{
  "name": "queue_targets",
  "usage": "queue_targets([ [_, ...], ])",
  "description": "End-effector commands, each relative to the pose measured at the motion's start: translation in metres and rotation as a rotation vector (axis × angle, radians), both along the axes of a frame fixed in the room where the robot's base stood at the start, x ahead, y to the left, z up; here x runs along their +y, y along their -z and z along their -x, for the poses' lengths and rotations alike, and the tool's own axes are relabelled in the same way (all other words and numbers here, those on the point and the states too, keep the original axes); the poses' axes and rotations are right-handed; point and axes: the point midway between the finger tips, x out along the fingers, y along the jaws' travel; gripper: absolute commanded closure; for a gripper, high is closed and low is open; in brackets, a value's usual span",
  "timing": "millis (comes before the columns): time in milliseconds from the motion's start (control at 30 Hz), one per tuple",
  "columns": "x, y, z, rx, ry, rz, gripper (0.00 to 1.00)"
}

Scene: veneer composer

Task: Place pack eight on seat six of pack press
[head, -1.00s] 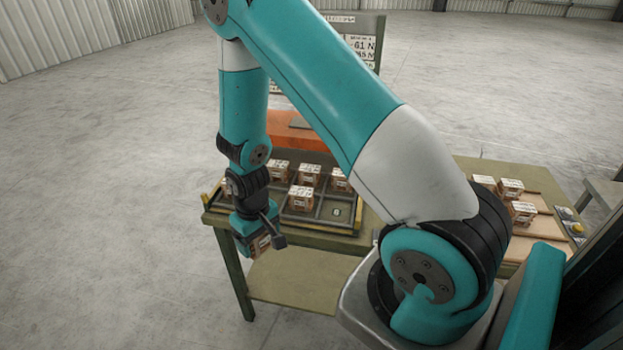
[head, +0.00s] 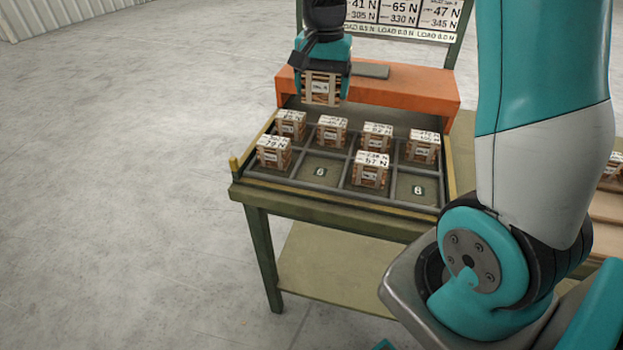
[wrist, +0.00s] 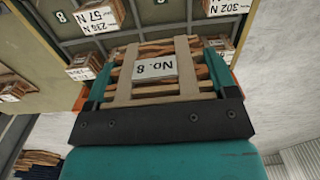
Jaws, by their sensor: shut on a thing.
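My gripper (head: 322,88) is shut on pack eight (head: 321,90), a slatted wooden block with its "No. 8" label plain in the wrist view (wrist: 155,68). It holds the pack upright in the air, over or behind the back left of the pack press. The pack press (head: 300,182) is a dark, divided tray. Seat six (head: 319,171), an empty front-row cell, lies between two packs. Another empty cell (head: 418,190) at the front right appears marked 8; an 8 shows in the wrist view (wrist: 60,17).
Back-row packs (head: 332,131) fill the cells behind. Front-row packs (head: 273,153) and (head: 370,172) flank seat six. An orange housing (head: 420,93) and a load board (head: 400,12) stand behind the tray. More packs (head: 612,172) sit at the right.

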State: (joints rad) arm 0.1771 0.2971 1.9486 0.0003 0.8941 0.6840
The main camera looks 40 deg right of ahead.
Motion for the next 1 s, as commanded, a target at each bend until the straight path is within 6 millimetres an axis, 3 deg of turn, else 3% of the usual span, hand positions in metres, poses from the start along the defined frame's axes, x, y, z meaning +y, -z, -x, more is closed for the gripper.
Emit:
queue_targets([
  [167,-0.006,0.01,0.004,0.005,0.045,-0.001,0.49],
  [633,-0.011,0.133,0.006,0.006,0.051,-0.001,0.49],
  [1000,-0.009,0.172,0.006,0.005,0.048,-0.001,0.49],
])
